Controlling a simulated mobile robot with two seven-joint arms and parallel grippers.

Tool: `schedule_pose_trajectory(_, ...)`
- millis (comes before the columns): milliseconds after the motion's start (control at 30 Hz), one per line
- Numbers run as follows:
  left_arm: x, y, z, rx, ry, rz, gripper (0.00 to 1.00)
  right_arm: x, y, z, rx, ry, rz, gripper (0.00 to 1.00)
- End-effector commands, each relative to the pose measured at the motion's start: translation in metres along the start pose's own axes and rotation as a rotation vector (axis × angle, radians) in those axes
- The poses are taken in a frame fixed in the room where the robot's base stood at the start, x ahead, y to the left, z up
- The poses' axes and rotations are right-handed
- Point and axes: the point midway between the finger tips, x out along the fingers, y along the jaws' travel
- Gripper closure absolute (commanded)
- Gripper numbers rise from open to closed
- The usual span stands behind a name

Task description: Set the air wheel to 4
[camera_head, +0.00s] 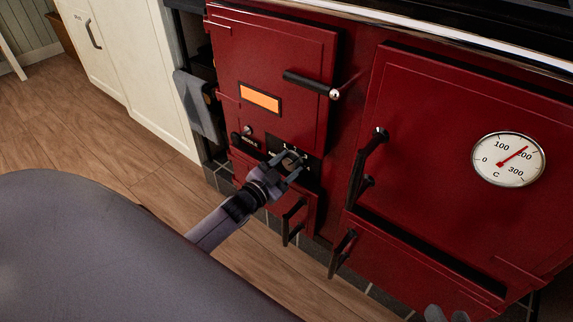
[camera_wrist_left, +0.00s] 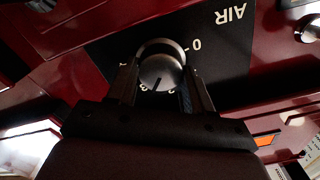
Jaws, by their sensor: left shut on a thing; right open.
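The air wheel (camera_wrist_left: 162,68) is a round grey metal knob on a black plate (camera_wrist_left: 110,47) marked AIR on the red stove front. A dark pointer line on its face runs toward the bottom of the left wrist view. A 0 shows on the plate to the wheel's right; other digits below are mostly covered by the fingers and cannot be read surely. My left gripper (camera_head: 287,166) is shut on the wheel, one finger on each side. My right gripper (camera_head: 447,315) shows only as grey tips at the bottom edge of the head view, open and empty.
Above the wheel is a firebox door with an orange window (camera_head: 260,98) and a black handle (camera_head: 308,84). Door handles (camera_head: 292,221) stick out below and to the right. A temperature dial (camera_head: 508,160) sits on the right door. Wooden floor (camera_head: 75,125) is clear at left.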

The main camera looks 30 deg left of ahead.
Motion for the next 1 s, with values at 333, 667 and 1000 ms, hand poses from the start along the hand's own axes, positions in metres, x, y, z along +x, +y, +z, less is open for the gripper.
schedule_pose_trajectory(333,-0.0009,0.0022,0.002,0.33,-0.002,0.001,0.8,0.0013,0.0003,-0.0023,-0.004,0.012,0.002,0.57)
schedule_pose_trajectory(667,-0.0008,0.0036,0.0029,0.642,-0.002,0.001,0.8,-0.0036,0.0032,-0.0011,-0.035,0.03,0.014,0.57)
schedule_pose_trajectory(1000,-0.0009,0.0041,0.0038,0.905,-0.002,0.002,0.8,-0.0058,0.0083,0.0006,-0.074,0.047,0.033,0.57)
